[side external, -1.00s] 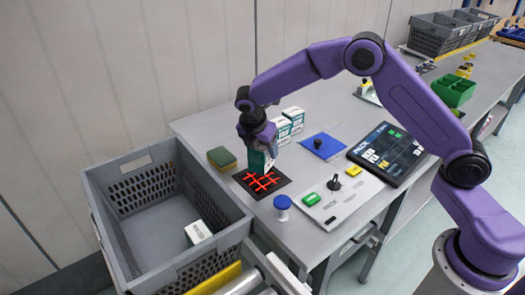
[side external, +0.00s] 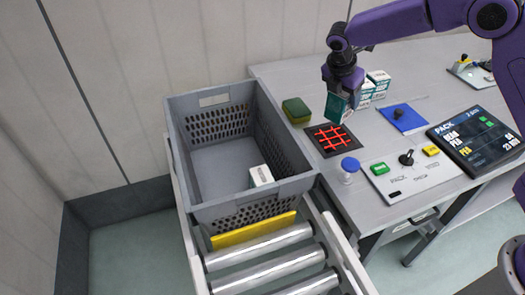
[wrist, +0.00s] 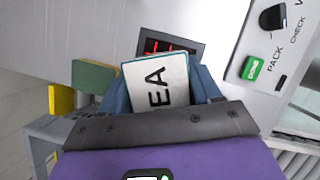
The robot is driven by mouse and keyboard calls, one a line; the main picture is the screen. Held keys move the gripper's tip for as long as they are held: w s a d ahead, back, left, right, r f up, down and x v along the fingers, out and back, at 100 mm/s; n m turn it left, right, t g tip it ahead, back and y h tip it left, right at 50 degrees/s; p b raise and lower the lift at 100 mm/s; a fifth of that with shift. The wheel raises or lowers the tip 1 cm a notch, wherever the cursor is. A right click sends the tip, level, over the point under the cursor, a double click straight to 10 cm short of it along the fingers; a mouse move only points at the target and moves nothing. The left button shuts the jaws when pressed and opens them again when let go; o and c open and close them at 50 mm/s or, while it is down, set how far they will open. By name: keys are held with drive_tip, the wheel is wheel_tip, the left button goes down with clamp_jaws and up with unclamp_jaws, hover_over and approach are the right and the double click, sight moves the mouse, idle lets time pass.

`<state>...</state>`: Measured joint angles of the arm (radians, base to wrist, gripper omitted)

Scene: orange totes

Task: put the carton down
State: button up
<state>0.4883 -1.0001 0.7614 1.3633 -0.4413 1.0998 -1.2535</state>
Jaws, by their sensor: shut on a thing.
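My gripper (side external: 343,92) is shut on a teal and white carton (side external: 337,109). The carton hangs below the fingers, slightly tilted, at the far edge of a black pad with a red grid (side external: 333,139). I cannot tell whether its bottom touches the pad. In the wrist view the carton (wrist: 158,88) shows a white face with the letters "EA" between the fingers. Part of the red-lit pad (wrist: 165,47) shows behind it.
A grey crate (side external: 290,187) with a white carton (side external: 261,175) inside stands left of the table. A green-yellow sponge (side external: 296,110), blue-capped jar (side external: 350,168), button panel (side external: 410,178) and blue pad (side external: 404,118) surround the grid pad. Teal-white cartons (side external: 378,82) stand behind.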

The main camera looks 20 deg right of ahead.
wheel_tip(320, 180, up, 5)
drive_tip(key=shift+a+f, duration=0.1)
drive_tip(key=w+a+n+t+y, duration=0.1)
drive_tip(key=w+a+n+y, duration=0.1)
drive_tip(key=a+n, duration=0.75)
drive_tip(key=w+a+n+t+y, duration=0.2)
drive_tip(key=a+n, duration=0.2)
drive_tip(key=a, duration=1.1)
drive_tip(key=shift+w+a+f, duration=0.1)
drive_tip(key=shift+f, duration=11.8)
drive_tip(key=shift+f, duration=0.1)
drive_tip(key=o, duration=1.2)
drive_tip(key=shift+o, duration=0.2)
